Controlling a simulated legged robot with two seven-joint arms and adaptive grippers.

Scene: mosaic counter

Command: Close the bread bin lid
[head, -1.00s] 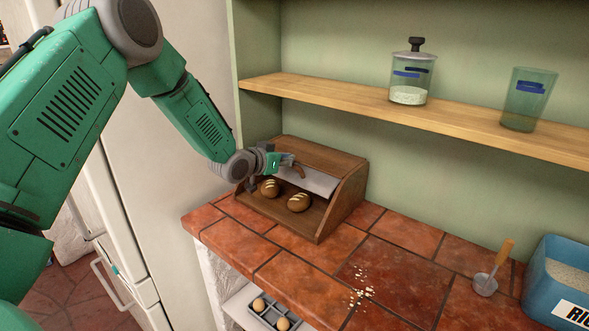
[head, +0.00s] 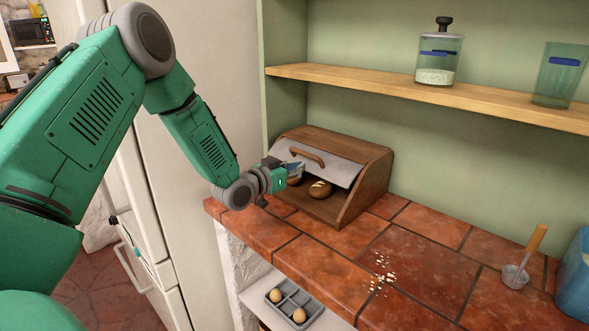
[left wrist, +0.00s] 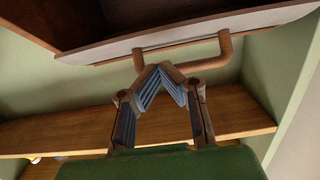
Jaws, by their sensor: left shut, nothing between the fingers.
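The wooden bread bin (head: 366,188) stands on the tiled counter. Its pale lid (head: 338,170) with a brown handle (head: 307,158) is partly lowered, and the front below it is open. One bread loaf (head: 320,189) shows inside, and another (head: 294,182) is partly hidden by my gripper. My left gripper (head: 297,170) is at the lid's left front, just below the handle. In the left wrist view its fingertips (left wrist: 160,70) meet, empty, right by the handle (left wrist: 224,50); I cannot tell whether they touch it. The lid's pale edge (left wrist: 105,51) runs above them. My right gripper is out of view.
A wooden shelf (head: 400,82) above the bin holds a jar (head: 438,58) and a green glass (head: 558,75). Crumbs (head: 382,272), a small scoop (head: 516,275) and a blue container (head: 575,285) are on the counter to the right. A white fridge (head: 185,200) stands at the left.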

